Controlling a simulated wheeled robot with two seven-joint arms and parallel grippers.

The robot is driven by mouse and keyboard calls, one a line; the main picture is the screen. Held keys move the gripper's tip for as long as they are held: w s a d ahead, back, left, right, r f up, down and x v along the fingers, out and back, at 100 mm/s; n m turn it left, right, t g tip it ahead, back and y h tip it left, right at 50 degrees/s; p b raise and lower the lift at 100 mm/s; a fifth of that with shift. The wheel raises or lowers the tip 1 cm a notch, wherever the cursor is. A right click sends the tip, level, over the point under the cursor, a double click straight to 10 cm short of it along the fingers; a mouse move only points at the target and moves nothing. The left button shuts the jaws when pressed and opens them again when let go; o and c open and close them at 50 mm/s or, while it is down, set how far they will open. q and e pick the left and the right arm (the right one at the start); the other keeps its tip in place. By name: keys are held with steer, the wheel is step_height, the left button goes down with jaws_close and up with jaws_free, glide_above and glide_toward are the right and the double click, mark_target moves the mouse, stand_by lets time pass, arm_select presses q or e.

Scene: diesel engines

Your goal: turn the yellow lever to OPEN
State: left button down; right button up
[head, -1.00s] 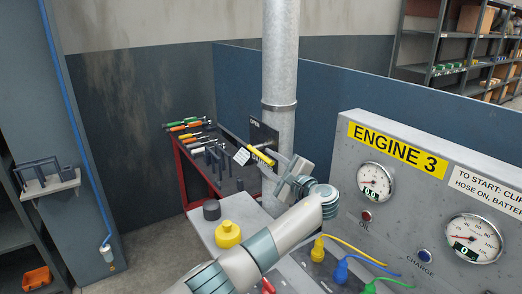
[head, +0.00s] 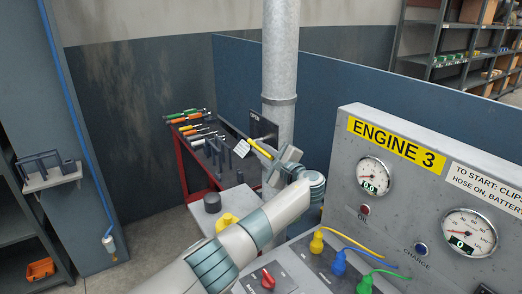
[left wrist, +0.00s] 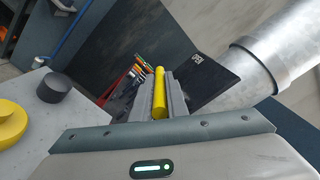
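The yellow lever (head: 260,149) sticks out from a dark plate (head: 263,128) marked OPEN, beside the grey vertical pipe (head: 280,55). It slants down to the right in the head view. My left gripper (head: 274,160) reaches to the lever's near end. In the left wrist view the lever (left wrist: 159,95) lies between the two fingers (left wrist: 160,98), with little or no gap on either side. I cannot tell whether they clamp it. The OPEN word on the plate (left wrist: 205,80) shows beyond the right finger. My right gripper is not in view.
The ENGINE 3 panel (head: 395,150) with gauges stands close on the right. A grey surface (head: 196,217) holds a yellow knob (head: 227,222) and a black knob (head: 212,202) under my arm. A red-framed tool cart (head: 183,165) stands behind the lever.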

mark_target(260, 139)
arm_select(q)
steer(key=shift+r+g, duration=0.1)
steer(key=shift+g, duration=0.2)
steer(key=shift+r+g+h, duration=0.25)
steer(key=shift+g+h, duration=0.15)
steer(key=shift+h, duration=0.1)
steer(key=shift+w+r+g+h, duration=0.15)
steer(key=shift+r+g+h, duration=0.6)
steer(key=shift+g, duration=0.35)
steer(key=shift+w+a+r+g+h, duration=0.1)
steer(key=shift+a+r+g+h, duration=0.1)
steer(key=shift+g+h, duration=0.3)
steer(key=shift+w+a+r+g+h, duration=0.1)
steer(key=shift+r+g+h, duration=0.1)
steer(key=shift+g+h, duration=0.3)
steer(key=c, duration=1.7)
jaws_free()
steer(key=shift+c, duration=0.2)
steer(key=shift+d+r, duration=0.1)
